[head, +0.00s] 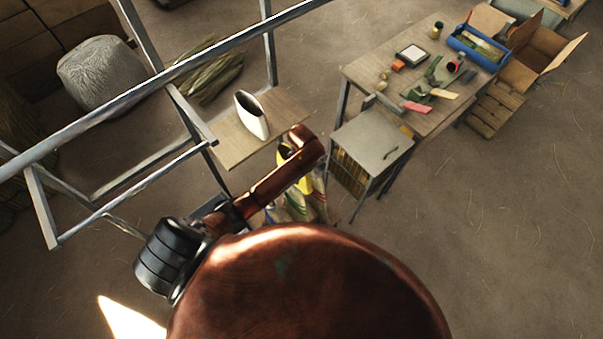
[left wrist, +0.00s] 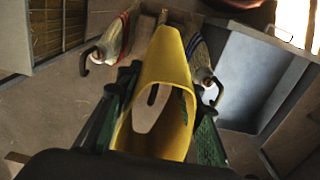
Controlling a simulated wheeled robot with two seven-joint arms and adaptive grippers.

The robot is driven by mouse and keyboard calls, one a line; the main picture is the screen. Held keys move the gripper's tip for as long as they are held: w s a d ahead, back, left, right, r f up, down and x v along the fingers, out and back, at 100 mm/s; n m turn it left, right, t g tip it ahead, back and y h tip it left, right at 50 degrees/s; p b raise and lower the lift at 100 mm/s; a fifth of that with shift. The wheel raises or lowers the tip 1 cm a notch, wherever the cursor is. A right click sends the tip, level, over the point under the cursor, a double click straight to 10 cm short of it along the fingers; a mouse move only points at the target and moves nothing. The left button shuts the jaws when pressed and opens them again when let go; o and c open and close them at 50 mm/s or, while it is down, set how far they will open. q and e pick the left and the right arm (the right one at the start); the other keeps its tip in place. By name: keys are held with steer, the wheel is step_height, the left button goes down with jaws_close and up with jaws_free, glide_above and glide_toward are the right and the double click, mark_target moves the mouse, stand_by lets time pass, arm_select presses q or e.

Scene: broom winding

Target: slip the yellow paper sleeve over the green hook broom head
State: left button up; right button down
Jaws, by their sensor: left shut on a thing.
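The yellow paper sleeve (left wrist: 165,65) is a tapered tube between the dark green fingers of my left gripper (left wrist: 160,125), which is shut on it. Its wide opening faces the wrist camera, with a pale surface and a small dark mark showing through it. In the head view, part of the yellow sleeve (head: 304,182) shows beside my brown arm, which hides most of the gripper. I cannot tell which has the green hook.
A white sleeve-like vessel (head: 252,128) stands on a wooden shelf (head: 225,150) in a metal frame (head: 160,75). A grey-topped cabinet (head: 372,145) is close on the right. Beyond it stands a cluttered worktable (head: 385,62). Floor at the lower right is clear.

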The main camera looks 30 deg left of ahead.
arm_select(q)
steer(key=shift+f+b, duration=0.35)
steer(key=shift+f, duration=1.4)
steer(key=shift+f, duration=0.1)
step_height(320, 180, down, 9)
steer(key=b, duration=0.4)
stand_by(0.5)
steer(key=shift+s, duration=0.1)
steer(key=shift+f+b, duration=1.15)
steer(key=shift+f, duration=1.2)
step_height(320, 180, up, 24)
steer(key=p, duration=0.7)
steer(key=shift+p, duration=0.3)
stand_by(0.5)
